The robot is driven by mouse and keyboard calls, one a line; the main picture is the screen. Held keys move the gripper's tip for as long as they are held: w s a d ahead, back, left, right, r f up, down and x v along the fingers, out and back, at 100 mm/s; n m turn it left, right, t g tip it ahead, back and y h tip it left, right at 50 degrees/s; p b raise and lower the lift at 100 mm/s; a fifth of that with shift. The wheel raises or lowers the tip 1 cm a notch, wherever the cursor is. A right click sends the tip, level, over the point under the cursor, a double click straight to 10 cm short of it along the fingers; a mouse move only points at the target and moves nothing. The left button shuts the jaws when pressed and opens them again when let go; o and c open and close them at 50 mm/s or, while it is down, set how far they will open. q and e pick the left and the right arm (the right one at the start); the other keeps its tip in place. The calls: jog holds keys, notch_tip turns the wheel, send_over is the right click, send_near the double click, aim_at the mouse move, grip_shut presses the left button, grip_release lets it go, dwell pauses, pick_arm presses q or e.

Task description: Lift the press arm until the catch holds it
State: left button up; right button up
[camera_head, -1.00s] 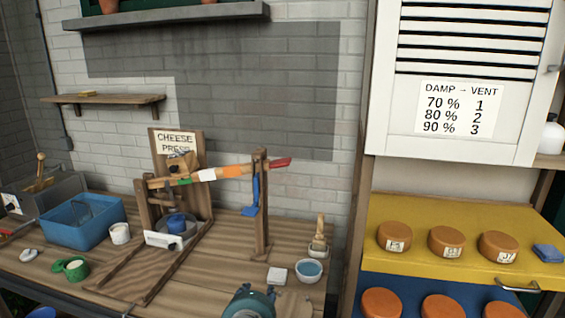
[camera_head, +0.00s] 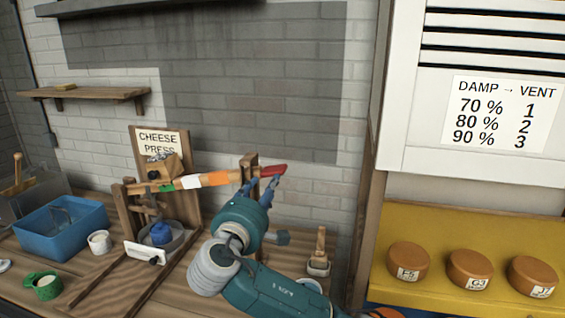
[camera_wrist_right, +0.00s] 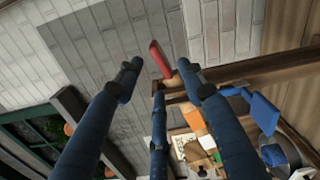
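The press arm (camera_head: 218,179) is a long bar with green, white and orange bands and a red end (camera_head: 273,170). It slopes slightly up to the right, past a wooden post (camera_head: 249,161) of the cheese press. My right gripper (camera_head: 266,186) is just below the red end, fingers pointing up. In the right wrist view its fingers (camera_wrist_right: 160,76) are spread apart, with the red end (camera_wrist_right: 160,59) showing beyond the gap and nothing visibly gripped. Contact cannot be told. A blue piece (camera_wrist_right: 262,113), possibly the catch, shows near the post there; my gripper largely covers it in the head view. My left gripper is out of view.
A sign (camera_head: 160,143) reads CHEESE PRESS. A small brush (camera_head: 319,253) stands right of my arm. Cheeses (camera_head: 408,261) sit on a yellow shelf (camera_head: 440,226).

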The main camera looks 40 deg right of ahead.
aim_at(274, 173)
jog(key=p+x, duration=0.1)
jog(key=x, duration=0.2)
jog(key=r+p+x, duration=0.1)
jog(key=x, duration=0.2)
jog(key=shift+w+d+r, duration=0.1)
jog(key=shift+d, duration=0.1)
jog(key=p+x, duration=0.1)
jog(key=x, duration=0.3)
jog(key=shift+w, duration=0.1)
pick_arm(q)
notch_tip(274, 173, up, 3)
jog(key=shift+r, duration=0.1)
pick_arm(e)
jog(key=shift+f, duration=0.25)
jog(key=shift+d, duration=0.1)
jog(key=shift+c, duration=0.5)
